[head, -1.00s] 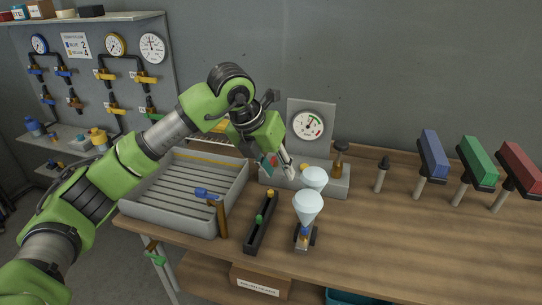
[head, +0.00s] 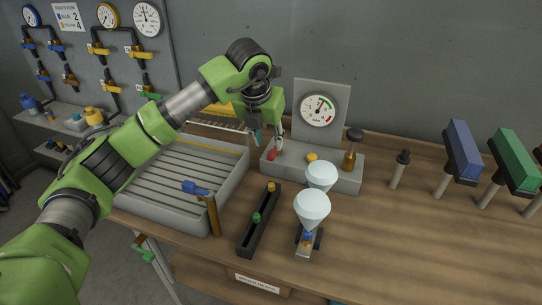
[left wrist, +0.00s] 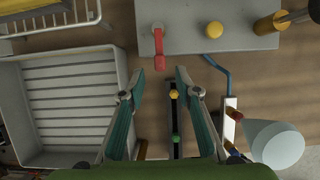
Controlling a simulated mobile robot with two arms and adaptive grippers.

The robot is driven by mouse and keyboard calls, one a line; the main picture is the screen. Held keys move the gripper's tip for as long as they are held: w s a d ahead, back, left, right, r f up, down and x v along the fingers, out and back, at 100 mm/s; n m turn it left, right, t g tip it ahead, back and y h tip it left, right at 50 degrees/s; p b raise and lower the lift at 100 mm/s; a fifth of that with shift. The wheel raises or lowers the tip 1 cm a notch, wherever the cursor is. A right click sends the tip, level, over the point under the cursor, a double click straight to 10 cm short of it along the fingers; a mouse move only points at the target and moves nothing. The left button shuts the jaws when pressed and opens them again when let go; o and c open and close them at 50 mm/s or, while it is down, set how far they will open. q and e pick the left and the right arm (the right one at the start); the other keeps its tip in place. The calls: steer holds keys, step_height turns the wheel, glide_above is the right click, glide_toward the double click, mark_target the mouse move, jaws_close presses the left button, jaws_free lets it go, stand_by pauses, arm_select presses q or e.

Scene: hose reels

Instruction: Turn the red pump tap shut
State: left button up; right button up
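The red pump tap (head: 272,155) is at the left end of the grey pump block (head: 331,180). In the left wrist view the red tap (left wrist: 159,50) has its lever pointing down the picture, off the block's near edge. My left gripper (head: 268,139) points down above the tap. In the left wrist view its teal-padded fingers (left wrist: 160,78) are open and apart, with the tap's lever end just beyond and between the tips. Nothing is held, and I cannot tell whether a finger touches the tap. My right gripper is not in view.
A yellow knob (head: 312,157) and a brass plunger (head: 350,158) are on the same block, with a gauge (head: 319,110) behind. A ribbed grey tray (head: 170,185) is left; a black slotted rail (head: 258,222) and clear funnels (head: 311,207) stand in front.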

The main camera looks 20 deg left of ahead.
mark_target(271, 152)
arm_select(q)
steer(key=b+x, duration=0.1)
steer(key=x, duration=0.4)
steer(key=shift+f+b, duration=0.1)
steer(key=shift+b, duration=0.25)
steer(key=shift+w+f, duration=0.15)
steer(key=shift+f, duration=0.1)
jaws_close()
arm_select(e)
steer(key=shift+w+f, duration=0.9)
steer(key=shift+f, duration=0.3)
